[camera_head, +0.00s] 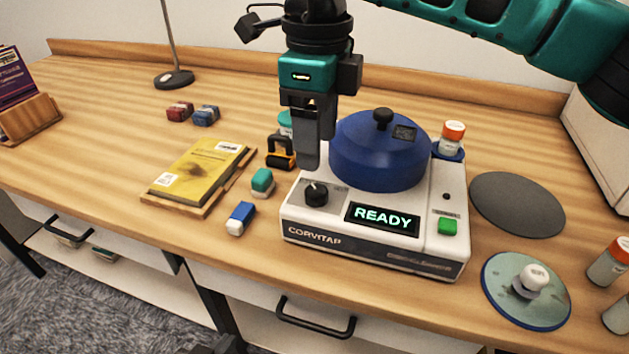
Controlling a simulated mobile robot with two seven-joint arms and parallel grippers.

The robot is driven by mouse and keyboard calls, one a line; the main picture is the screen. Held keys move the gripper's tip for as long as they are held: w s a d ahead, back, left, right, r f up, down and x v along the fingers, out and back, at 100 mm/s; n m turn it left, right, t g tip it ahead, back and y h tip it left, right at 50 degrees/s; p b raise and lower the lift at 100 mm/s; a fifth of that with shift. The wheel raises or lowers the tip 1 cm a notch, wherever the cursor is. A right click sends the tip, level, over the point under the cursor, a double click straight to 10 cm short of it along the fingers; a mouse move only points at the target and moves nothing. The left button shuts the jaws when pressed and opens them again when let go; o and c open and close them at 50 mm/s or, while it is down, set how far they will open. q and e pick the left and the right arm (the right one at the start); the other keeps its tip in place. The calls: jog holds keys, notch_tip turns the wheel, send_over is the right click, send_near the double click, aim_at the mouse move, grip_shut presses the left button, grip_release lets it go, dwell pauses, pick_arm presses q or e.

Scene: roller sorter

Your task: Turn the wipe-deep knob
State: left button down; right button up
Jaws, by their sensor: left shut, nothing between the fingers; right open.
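The wipe-deep knob appears to be the round black knob (316,196) with a pale pointer mark, at the front left of the white CORVITAP machine (335,240). Any small lettering around it is too small to read. My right gripper (309,163) points straight down over the knob, its fingertips just above it. The fingers line up in this view, so the gap between them is hidden; they are open and no object shows in them. The machine's screen (382,218) reads READY. My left gripper is not clearly seen.
A blue domed lid (378,155) stands on the machine, right of my gripper. A green button (447,227) is at its front right. Small blocks (262,181) and a yellow book (202,169) lie left. A round pad (517,204) and vials (608,263) are right.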

aim_at(316, 190)
notch_tip(316, 190, down, 8)
jog(key=shift+c, duration=0.2)
jog(key=c, duration=1)
jog(key=shift+b, duration=0.3)
